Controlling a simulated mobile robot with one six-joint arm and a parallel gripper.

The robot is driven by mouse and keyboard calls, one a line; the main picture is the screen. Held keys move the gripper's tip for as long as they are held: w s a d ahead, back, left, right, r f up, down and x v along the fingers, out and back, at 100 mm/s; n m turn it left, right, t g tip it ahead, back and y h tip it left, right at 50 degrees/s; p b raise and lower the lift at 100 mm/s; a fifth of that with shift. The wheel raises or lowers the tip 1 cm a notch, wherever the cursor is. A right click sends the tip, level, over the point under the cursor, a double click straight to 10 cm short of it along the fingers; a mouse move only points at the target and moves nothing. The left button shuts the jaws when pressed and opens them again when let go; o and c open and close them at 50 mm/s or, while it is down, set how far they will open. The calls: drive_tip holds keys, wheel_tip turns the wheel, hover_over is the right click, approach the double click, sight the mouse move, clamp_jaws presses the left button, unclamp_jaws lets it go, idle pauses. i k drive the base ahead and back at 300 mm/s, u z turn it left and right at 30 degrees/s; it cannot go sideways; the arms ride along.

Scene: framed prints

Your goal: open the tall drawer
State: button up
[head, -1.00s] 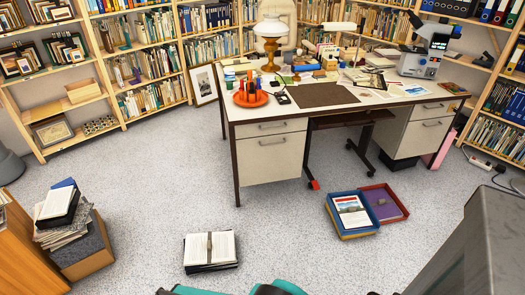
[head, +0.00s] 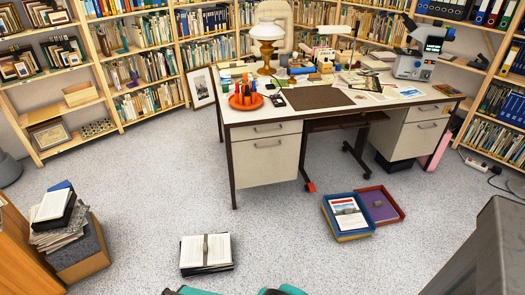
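A desk (head: 310,100) with a white top and dark brown legs stands in the middle of the head view. Its left pedestal has a shallow upper drawer (head: 266,130) and a tall drawer (head: 268,163) below it, both pale beige with a bar handle. Both look closed. The right pedestal also has a shallow drawer (head: 430,112) above and a taller front (head: 418,138) below, each with a handle, and both look closed. My gripper cannot be made out. Teal parts at the bottom edge may be mine.
A stack of papers (head: 206,253) lies on the floor in front of the desk. Blue (head: 346,214) and red (head: 380,205) trays lie at right. A box with papers (head: 84,250) stands at lower left. Bookshelves line the back. Speckled floor before the left pedestal is clear.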

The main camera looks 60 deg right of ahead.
sight(264, 161)
drive_tip(key=z, duration=0.05)
drive_tip(key=i, duration=0.95)
drive_tip(key=u, duration=0.05)
